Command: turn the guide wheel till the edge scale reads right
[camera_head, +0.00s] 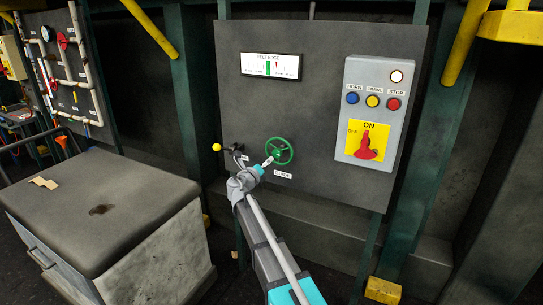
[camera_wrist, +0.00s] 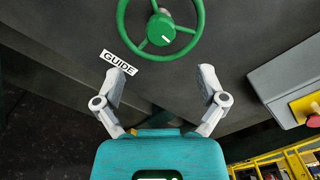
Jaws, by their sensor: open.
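The green guide wheel (camera_head: 279,150) is mounted on the dark panel, right at the end of my arm in the head view. In the wrist view the guide wheel (camera_wrist: 161,29) shows its spokes and a hub with a white mark, and a GUIDE label (camera_wrist: 118,63) sits at its lower left. My gripper (camera_wrist: 160,78) is open and empty, its fingers spread just below the wheel rim, apart from it. The edge scale, marked FELT EDGE (camera_head: 271,66), has a green band near the middle and a small dark red pointer slightly right of the band.
A grey control box (camera_head: 377,112) with buttons and a red switch at ON is right of the wheel. A lever with a yellow knob (camera_head: 217,147) is close on the left. A grey cabinet (camera_head: 97,205) stands at lower left.

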